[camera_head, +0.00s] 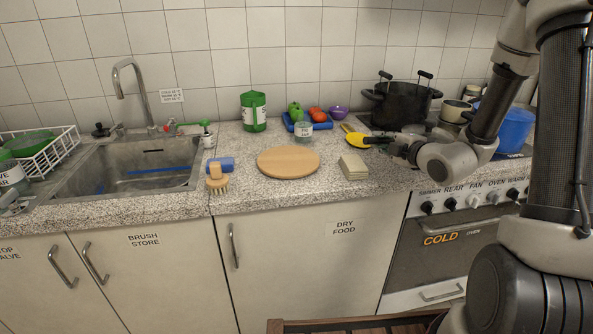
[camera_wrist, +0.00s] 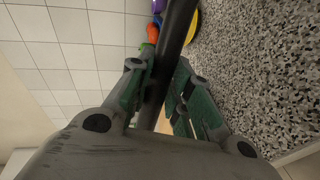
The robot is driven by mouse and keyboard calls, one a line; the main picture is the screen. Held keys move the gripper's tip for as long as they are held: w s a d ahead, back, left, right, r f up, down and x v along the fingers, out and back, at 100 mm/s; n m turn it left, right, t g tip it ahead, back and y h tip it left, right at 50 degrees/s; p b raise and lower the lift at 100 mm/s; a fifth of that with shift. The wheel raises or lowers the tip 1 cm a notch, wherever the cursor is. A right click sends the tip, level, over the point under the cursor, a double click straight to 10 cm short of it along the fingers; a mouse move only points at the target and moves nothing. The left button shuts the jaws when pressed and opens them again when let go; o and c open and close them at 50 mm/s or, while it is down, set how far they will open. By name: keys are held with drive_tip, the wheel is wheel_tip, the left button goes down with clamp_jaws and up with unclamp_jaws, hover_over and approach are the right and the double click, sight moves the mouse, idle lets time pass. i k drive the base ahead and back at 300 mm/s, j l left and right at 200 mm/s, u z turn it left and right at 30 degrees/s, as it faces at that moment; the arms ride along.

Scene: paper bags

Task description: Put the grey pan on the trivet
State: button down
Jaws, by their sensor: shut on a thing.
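My gripper (camera_head: 388,144) is over the counter at the left edge of the hob, shut on a dark bar-like handle (camera_head: 374,140). In the wrist view the handle (camera_wrist: 179,35) runs between the green-padded fingers (camera_wrist: 160,105) and out past them. I take it for the grey pan's handle; the pan's body cannot be made out and is probably hidden behind my gripper and arm. A round, flat wooden board (camera_head: 288,162), which looks like the trivet, lies bare on the counter to the left of my gripper.
A beige square stack (camera_head: 353,167) lies between board and gripper. A yellow utensil (camera_head: 354,136) is just beyond the handle. A large black pot (camera_head: 401,103) stands behind the gripper. A glass jar (camera_head: 303,131), a blue tray (camera_head: 290,122) and a brush (camera_head: 216,178) surround the board.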

sight(271, 169)
drive_tip(key=k+l+u, duration=0.1)
drive_tip(key=k+u, duration=0.15)
drive_tip(key=k, duration=0.15)
drive_tip(key=k+u, duration=0.25)
drive_tip(key=k, duration=0.15)
drive_tip(key=i+j+u, duration=0.15)
drive_tip(key=u, duration=0.25)
drive_tip(key=i+j+u, duration=0.1)
drive_tip(key=i+u, duration=0.15)
drive_tip(key=u, duration=0.15)
drive_tip(key=i+j, duration=0.15)
drive_tip(key=i, duration=0.4)
